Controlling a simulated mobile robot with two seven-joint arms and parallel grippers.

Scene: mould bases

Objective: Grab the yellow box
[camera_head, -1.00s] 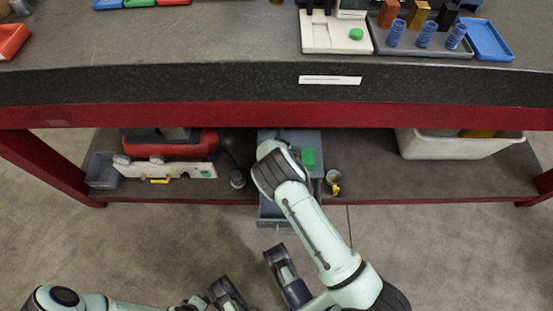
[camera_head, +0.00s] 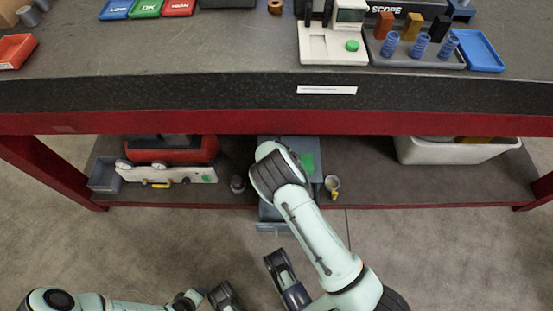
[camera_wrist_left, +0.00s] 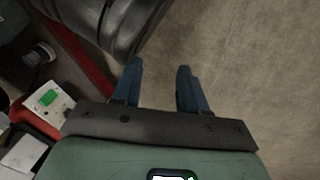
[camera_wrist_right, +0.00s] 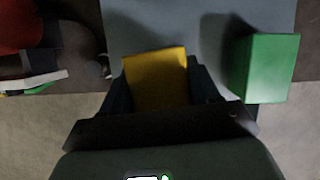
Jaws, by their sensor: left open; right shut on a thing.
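The yellow box (camera_wrist_right: 155,80) is between the fingers of my right gripper (camera_wrist_right: 158,88), which is shut on it, in the right wrist view.
The lower shelf (camera_head: 370,180) also holds a red machine (camera_head: 170,150) at left, a small cup (camera_head: 332,183), and a white bin (camera_head: 455,150) at right. The red table beam (camera_head: 420,122) runs above. The worktop carries trays and a scale (camera_head: 330,45).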

